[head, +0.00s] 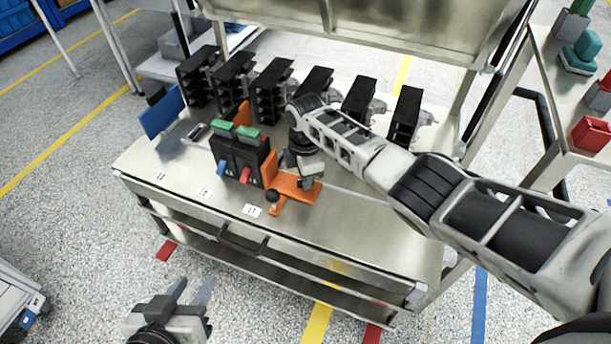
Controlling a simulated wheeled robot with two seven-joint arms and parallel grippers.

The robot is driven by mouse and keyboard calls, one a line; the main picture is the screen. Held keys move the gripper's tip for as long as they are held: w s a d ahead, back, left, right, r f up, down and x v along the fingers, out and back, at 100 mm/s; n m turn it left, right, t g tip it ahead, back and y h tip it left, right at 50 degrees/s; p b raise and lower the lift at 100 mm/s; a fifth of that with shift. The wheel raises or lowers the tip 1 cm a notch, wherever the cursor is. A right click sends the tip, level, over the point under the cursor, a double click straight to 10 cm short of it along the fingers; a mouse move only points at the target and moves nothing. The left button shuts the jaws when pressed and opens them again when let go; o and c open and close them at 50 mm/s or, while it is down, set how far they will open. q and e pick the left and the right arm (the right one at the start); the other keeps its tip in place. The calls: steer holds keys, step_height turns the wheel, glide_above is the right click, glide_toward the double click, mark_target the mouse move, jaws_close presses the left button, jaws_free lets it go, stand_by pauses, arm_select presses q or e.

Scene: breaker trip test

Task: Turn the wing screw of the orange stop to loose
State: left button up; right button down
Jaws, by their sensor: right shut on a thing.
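The orange stop (284,187) lies on the table just right of two black breakers (238,158). A black knob (272,196) stands on a small orange piece at its front left. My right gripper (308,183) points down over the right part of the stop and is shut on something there. This appears to be the wing screw, but the gripper hides it, so its angle cannot be told. My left gripper (192,289) is open and empty, in front of the table's lower left.
A row of black breakers (270,92) stands along the back of the table (370,235). A blue panel (162,112) is at the left. The front right of the tabletop is clear. A shelf with a red box (591,134) stands at the right.

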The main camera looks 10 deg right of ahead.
steer(key=n, duration=0.5)
steer(key=shift+w+a+r+n, duration=0.1)
steer(key=shift+n, duration=0.2)
arm_select(q)
steer(key=shift+b, duration=0.45)
arm_select(e)
steer(key=shift+n, duration=2.2)
arm_select(q)
steer(key=shift+f, duration=0.1)
steer(key=shift+f, duration=0.1)
arm_select(e)
steer(key=c, duration=1.4)
jaws_free()
steer(key=shift+c, duration=0.2)
